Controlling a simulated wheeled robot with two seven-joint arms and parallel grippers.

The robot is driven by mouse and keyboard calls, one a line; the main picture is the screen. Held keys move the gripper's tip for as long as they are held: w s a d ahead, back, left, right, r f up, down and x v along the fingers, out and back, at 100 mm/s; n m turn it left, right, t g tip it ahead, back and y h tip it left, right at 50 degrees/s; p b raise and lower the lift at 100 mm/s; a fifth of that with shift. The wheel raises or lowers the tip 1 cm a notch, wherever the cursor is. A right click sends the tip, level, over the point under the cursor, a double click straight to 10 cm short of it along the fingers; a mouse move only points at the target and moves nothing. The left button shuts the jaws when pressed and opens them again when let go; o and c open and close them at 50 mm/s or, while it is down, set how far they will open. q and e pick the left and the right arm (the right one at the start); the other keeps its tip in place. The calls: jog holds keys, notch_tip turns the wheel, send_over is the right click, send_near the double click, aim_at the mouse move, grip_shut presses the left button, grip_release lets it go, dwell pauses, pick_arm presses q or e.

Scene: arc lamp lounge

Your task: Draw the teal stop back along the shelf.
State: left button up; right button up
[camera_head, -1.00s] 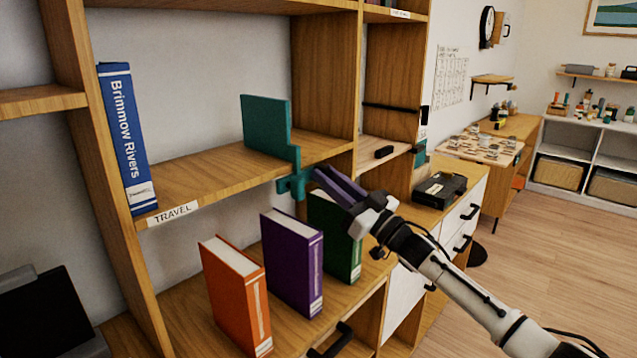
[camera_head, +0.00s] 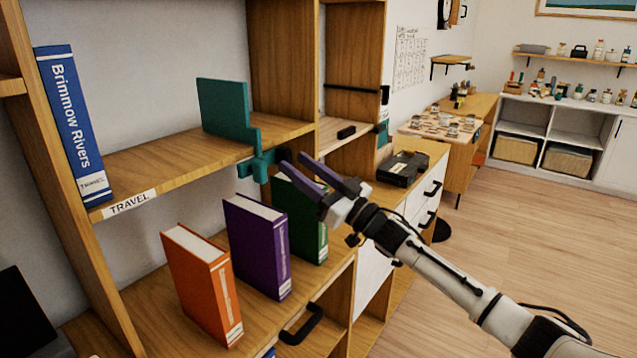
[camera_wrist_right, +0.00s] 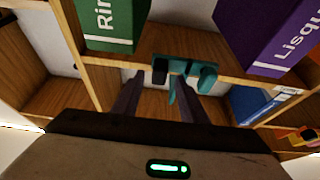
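The teal stop (camera_head: 224,108) stands upright on the travel shelf (camera_head: 165,160), well right of the blue book Brimmow Rivers (camera_head: 75,125). Its lower part hooks over the shelf's front edge and ends in a grip piece (camera_head: 262,166), which also shows in the right wrist view (camera_wrist_right: 188,70). My right gripper (camera_head: 293,162) is open, its two dark purple fingers apart and pointing at the grip piece from the right. In the right wrist view the fingers (camera_wrist_right: 158,82) show with the grip piece just beyond their tips; I cannot tell whether they touch. My left gripper is not in view.
Orange (camera_head: 203,285), purple (camera_head: 257,245) and green (camera_head: 302,220) books stand on the lower shelf, just below the stop and my right gripper. The travel shelf is clear between the blue book and the stop. A black box (camera_head: 403,168) lies on the cabinet to the right.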

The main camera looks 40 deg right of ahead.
jog(key=v, duration=0.7)
jog(key=shift+s+b, duration=0.2)
jog(key=shift+b, duration=0.25)
jog(key=shift+f, duration=0.1)
